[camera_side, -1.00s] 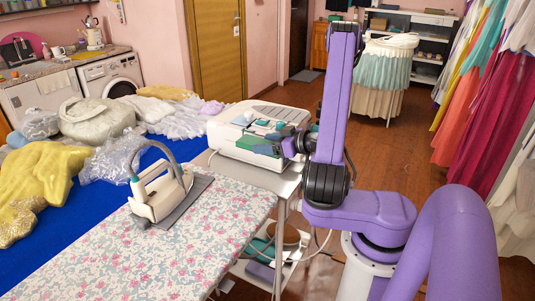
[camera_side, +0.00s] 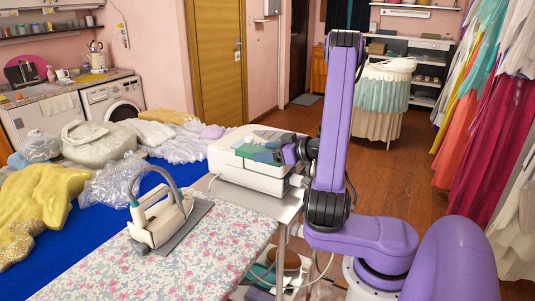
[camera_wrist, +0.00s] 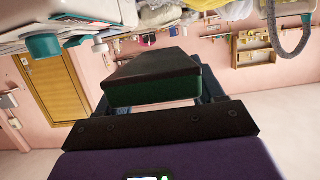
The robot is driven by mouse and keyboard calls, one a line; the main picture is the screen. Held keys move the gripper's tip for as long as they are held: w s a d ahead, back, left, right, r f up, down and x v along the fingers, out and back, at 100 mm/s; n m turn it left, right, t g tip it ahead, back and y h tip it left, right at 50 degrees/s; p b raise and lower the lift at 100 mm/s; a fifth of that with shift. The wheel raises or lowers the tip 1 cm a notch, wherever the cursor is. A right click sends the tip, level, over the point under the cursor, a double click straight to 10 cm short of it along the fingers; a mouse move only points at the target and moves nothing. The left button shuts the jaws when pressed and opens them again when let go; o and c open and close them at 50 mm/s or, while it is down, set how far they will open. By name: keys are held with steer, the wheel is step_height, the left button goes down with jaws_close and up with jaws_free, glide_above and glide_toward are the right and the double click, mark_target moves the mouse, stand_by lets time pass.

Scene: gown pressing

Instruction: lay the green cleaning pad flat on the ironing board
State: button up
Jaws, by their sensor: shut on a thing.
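My gripper (camera_side: 277,154) is over the right part of the white steam station (camera_side: 228,166). It is shut on the green cleaning pad (camera_side: 260,153), a small block with a dark top. In the wrist view the pad (camera_wrist: 150,92) fills the space between my fingers, its dark face above a green side. The ironing board (camera_side: 205,250), with a pink floral cover, lies at the front left of my arm and its middle and front are bare.
A white iron (camera_side: 158,216) stands on a grey mat (camera_side: 190,226) at the board's far end. A blue table (camera_side: 85,215) with yellow and white garments runs along the left. Gowns (camera_side: 480,130) hang at the right.

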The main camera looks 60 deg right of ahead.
steer(key=w+a+f+n+g+y, duration=0.1)
steer(key=a+f+n+y, duration=0.15)
steer(key=a, duration=0.25)
steer(key=w+a+f+n+y, duration=0.1)
steer(key=a+n+y, duration=0.15)
steer(key=a, duration=0.25)
steer(key=n+g+y, duration=0.3)
steer(key=n+y, duration=0.1)
steer(key=y, duration=0.1)
glide_above(229, 243)
step_height(229, 243, down, 4)
steer(key=shift+a+f, duration=0.2)
steer(key=shift+f, duration=3.4)
steer(key=shift+f, duration=0.1)
steer(key=o, duration=1)
steer(key=shift+o, duration=0.2)
steer(key=shift+d, duration=0.1)
steer(key=v, duration=1.2)
steer(key=shift+w, duration=0.15)
